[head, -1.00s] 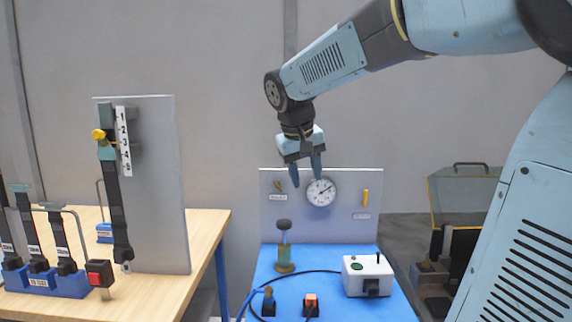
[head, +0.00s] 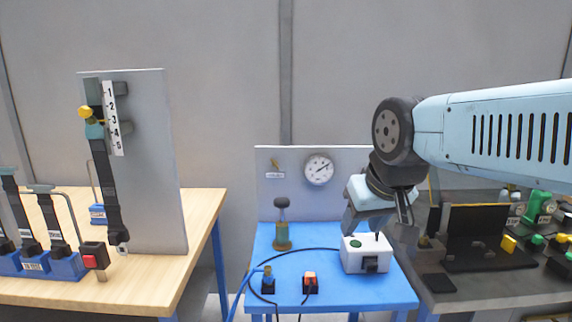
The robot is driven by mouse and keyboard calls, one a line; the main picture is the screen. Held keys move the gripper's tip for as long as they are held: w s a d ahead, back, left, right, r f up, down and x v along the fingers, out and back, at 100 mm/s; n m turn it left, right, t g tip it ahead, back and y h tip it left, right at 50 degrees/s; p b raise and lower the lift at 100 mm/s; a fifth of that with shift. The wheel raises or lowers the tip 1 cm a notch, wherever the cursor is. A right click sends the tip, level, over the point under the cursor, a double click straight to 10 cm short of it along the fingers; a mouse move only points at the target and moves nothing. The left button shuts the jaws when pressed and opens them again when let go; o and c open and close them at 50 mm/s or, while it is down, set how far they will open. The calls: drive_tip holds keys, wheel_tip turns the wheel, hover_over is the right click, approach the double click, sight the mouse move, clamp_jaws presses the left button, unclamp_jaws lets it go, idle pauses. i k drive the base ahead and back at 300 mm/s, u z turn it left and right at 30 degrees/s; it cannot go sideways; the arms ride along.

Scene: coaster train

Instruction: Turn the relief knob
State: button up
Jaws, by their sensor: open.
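A grey upright panel (head: 340,160) stands at the back of the blue table. It carries a small yellow knob (head: 275,163) with a label under it at the upper left, and a round white gauge (head: 319,169) to its right. The label is too small to read surely. My gripper (head: 377,224) points down with its fingers apart and empty. In the picture it is right of the gauge, over the white box (head: 366,254). It hides the panel's right part, where a yellow handle showed earlier.
The blue table (head: 290,292) holds a hand pump-like post (head: 282,232), a blue valve (head: 268,281), an orange switch (head: 310,283) and a black hose. A wooden bench (head: 175,232) stands left. A dark bench (head: 480,285) with small parts stands right.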

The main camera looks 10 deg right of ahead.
sight(274, 163)
drive_tip(key=u, duration=1)
drive_tip(key=i, duration=0.1)
drive_tip(key=z, duration=2.8)
drive_tip(key=k, duration=1.6)
drive_tip(key=u, duration=0.8)
drive_tip(key=i, duration=1)
drive_tip(key=u, duration=0.1)
